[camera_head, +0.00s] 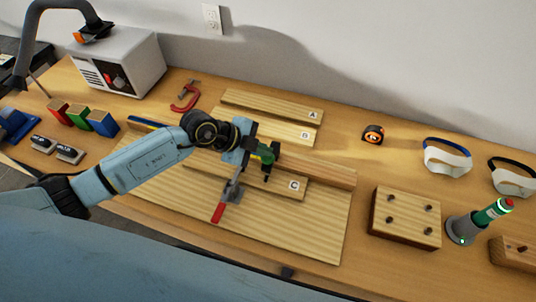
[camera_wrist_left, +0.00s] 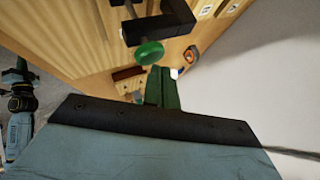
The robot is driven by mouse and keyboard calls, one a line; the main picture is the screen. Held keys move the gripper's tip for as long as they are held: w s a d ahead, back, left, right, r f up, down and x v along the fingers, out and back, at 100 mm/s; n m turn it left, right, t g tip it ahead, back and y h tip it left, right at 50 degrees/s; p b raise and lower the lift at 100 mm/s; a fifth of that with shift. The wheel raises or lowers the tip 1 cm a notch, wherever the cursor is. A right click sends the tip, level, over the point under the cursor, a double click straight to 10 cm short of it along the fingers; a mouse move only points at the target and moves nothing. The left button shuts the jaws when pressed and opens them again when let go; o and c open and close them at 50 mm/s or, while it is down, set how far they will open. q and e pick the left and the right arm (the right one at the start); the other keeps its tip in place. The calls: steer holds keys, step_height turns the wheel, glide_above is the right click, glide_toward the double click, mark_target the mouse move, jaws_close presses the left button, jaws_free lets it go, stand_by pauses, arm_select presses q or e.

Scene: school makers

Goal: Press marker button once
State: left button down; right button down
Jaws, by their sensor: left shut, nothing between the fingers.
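A short green post with a light band and a red spot near its top (camera_head: 490,212) leans from a round grey base (camera_head: 460,229) at the table's right. It is the thing most like a marker button, but I see no label on it. My left gripper (camera_head: 266,153) is shut and empty, well to the left of that post, above the boards. Its green fingertips show in the left wrist view (camera_wrist_left: 162,88), close to a round green knob (camera_wrist_left: 143,53) on a black clamp; contact cannot be told. My right arm (camera_wrist_left: 20,105) shows small in that view; its fingers are unclear.
A toggle clamp with a red handle (camera_head: 219,211) stands below my left gripper. A drilled wooden block (camera_head: 405,218) lies left of the post, with white goggles (camera_head: 447,158) behind. An orange tape measure (camera_head: 373,134) is farther back. Bare tabletop (camera_head: 385,170) lies between.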

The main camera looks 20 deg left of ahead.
arm_select(q)
steer(key=shift+f, duration=0.6)
stand_by(0.4)
steer(key=shift+r+p, duration=1.05)
steer(key=shift+p, duration=0.3)
step_height(320, 180, up, 6)
steer(key=p, duration=0.6)
stand_by(0.3)
